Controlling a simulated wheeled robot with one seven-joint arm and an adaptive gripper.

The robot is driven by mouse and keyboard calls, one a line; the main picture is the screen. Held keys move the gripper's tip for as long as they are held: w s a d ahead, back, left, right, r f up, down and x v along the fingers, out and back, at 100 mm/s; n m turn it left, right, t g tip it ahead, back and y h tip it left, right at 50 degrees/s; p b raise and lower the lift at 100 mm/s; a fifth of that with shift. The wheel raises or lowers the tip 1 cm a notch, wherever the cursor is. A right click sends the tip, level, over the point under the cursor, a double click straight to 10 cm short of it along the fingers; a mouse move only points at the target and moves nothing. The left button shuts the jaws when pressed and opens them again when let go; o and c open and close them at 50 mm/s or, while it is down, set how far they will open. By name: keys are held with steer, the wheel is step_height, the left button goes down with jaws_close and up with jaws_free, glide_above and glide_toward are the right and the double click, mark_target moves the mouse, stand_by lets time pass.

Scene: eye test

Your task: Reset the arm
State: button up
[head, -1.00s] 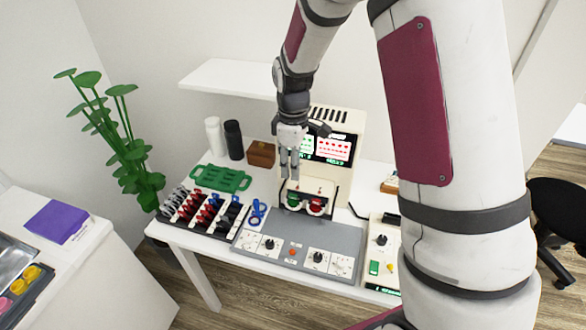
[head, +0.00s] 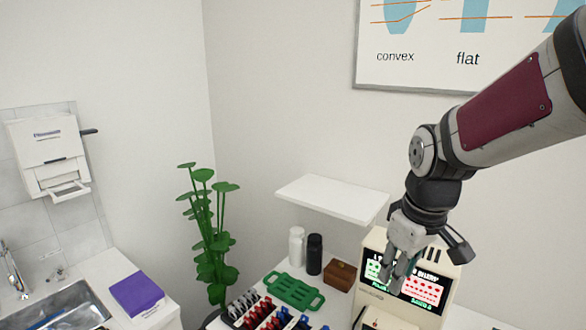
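My arm comes in from the right edge of the head view, bent at the elbow, with my gripper (head: 393,276) pointing down. My gripper hangs in front of the cream eye-test machine (head: 372,243) and covers part of its lit screen (head: 425,286). The screen shows green and red patterns. I see nothing held between the fingers, but their gap is too small to judge. The lower part of the machine is cut off by the bottom edge.
A white shelf (head: 330,197) juts from the wall left of my arm. White (head: 297,246) and black (head: 314,254) bottles, a brown box (head: 340,275), a green rack (head: 293,291) and a lens tray (head: 262,314) stand left of the machine. A plant (head: 210,240) fills the corner.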

steer(key=s+r+m+t, duration=0.1)
steer(key=s+r+m, duration=0.2)
steer(key=s, duration=0.5)
steer(key=s+r+m+t, duration=0.2)
steer(key=s+r+m, duration=0.1)
steer(key=s, duration=0.5)
steer(key=shift+s+r, duration=0.15)
steer(key=shift+r, duration=0.7)
